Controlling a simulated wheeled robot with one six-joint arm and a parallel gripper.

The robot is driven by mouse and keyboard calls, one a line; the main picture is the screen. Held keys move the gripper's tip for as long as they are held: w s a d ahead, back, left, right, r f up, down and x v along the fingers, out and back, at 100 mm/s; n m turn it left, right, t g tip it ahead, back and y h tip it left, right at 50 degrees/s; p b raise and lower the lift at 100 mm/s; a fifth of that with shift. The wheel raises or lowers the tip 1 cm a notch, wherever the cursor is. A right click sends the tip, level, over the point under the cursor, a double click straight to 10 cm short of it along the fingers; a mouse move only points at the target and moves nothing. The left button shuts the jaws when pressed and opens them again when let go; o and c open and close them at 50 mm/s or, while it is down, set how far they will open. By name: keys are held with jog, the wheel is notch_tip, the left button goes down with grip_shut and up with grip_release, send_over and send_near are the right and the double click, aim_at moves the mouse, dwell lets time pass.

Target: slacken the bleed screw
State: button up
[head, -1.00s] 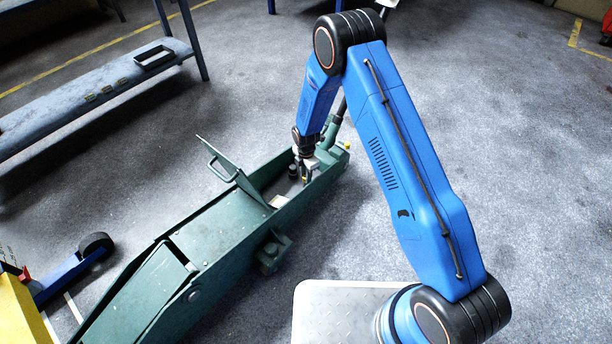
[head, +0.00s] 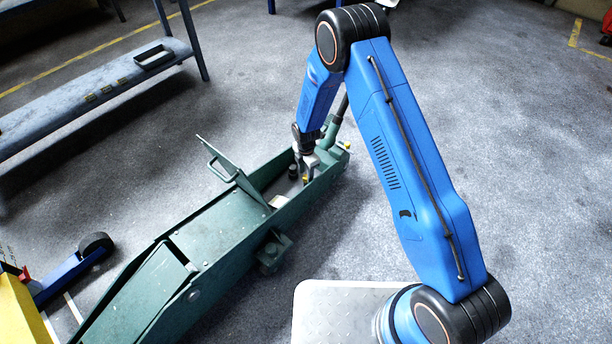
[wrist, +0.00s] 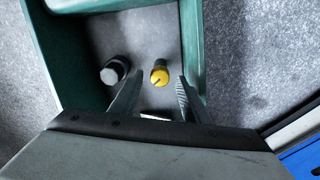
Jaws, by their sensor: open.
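The trolley jack (head: 215,225) is a long green frame on the floor, its rear well open at the top. In the wrist view a yellow round screw head with a dark slot (wrist: 159,73), likely the bleed screw, stands on the grey floor of the well. My gripper (wrist: 160,80) is open, with one finger to each side of the yellow head and a gap at both sides. In the head view my gripper (head: 305,176) reaches down into the rear well. Contact with the screw does not show.
The well's green side walls stand close to both sides of my gripper. A raised green plate with a loop handle (head: 228,165) stands in front of the well. A blue bench (head: 95,95) is at the upper left, a yellow and blue machine (head: 20,305) at the lower left.

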notch_tip(320, 180, up, 16)
jog(key=shift+f, duration=0.2)
dwell(0.6)
notch_tip(320, 180, up, 17)
jog(key=m+t, duration=0.1)
jog(key=m, duration=0.4)
send_over(306, 177)
jog(key=s+d, duration=0.2)
jog(key=d, duration=0.7)
jog(key=s+d+r+m+t, duration=0.1)
jog(key=s+d+r+m, duration=0.75)
jog(key=r, duration=0.55)
jog(key=s+d+r+m+t, duration=0.1)
jog(key=s+d+r+m, duration=0.1)
jog(key=s+d+r, duration=0.4)
jog(key=s+d+r+m, duration=0.1)
jog(key=s+d+m, duration=0.15)
jog(key=s, duration=0.45)
jog(key=s+d+m+t, duration=0.1)
jog(key=s+d+m, duration=0.2)
jog(key=s, duration=0.5)
jog(key=s+d+r+m, duration=0.1)
jog(key=s+d+m, duration=0.2)
jog(key=s, duration=0.5)
jog(key=shift+d+r+m+t, duration=0.2)
jog(key=shift+m+t, duration=0.2)
jog(key=shift+m, duration=0.2)
